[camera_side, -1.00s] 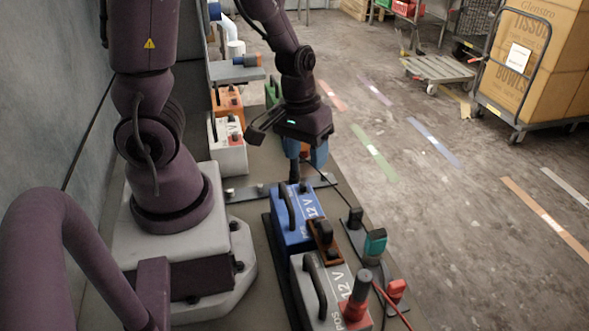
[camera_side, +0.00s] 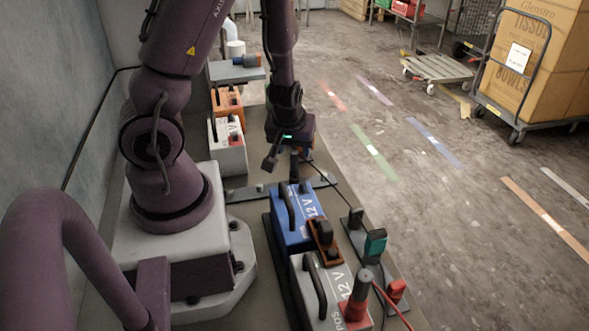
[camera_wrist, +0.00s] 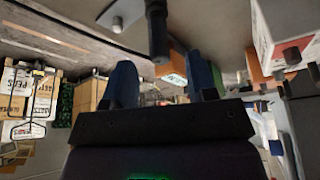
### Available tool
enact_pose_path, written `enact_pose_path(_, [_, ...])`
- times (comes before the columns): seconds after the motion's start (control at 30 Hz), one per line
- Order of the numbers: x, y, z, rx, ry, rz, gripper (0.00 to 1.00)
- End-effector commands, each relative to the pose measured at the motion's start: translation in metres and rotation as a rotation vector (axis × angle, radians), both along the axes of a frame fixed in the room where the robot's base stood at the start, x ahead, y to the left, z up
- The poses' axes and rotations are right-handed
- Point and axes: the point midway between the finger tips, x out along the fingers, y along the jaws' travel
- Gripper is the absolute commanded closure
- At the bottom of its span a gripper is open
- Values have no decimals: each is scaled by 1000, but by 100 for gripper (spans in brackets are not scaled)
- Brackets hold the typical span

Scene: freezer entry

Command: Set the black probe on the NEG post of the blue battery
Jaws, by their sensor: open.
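The blue battery (camera_side: 291,222), marked 12 V and with a black handle, lies in the middle of the side view. The black probe (camera_side: 294,166) stands upright at its far end, with a thin black lead running right. Its contact with the NEG post is too small to make out. In the wrist view the probe (camera_wrist: 157,30) is a dark stick beyond my fingertips, apart from them. My gripper (camera_wrist: 163,78) is open, with two blue fingers and nothing between them.
A grey battery (camera_side: 323,288) with a red probe (camera_side: 357,295) stands nearest the camera. Right is a holder with a green switch (camera_side: 375,243). White (camera_side: 230,155) and orange (camera_side: 228,105) batteries stand behind.

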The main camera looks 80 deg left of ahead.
Motion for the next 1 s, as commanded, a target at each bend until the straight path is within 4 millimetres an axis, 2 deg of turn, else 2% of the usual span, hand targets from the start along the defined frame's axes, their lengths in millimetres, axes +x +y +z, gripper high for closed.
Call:
enact_pose_path(0.4, [7, 15, -41, -2, 3, 2, 48])
enact_pose_path(0.7, [9, 16, -45, -1, 0, 1, 48])
enact_pose_path(0.73, [9, 16, -45, -1, 0, 0, 50])
enact_pose_path(0.93, [8, 16, -45, -1, 0, 0, 96])
enact_pose_path(1.0, [9, 16, -45, -1, 0, 0, 100])
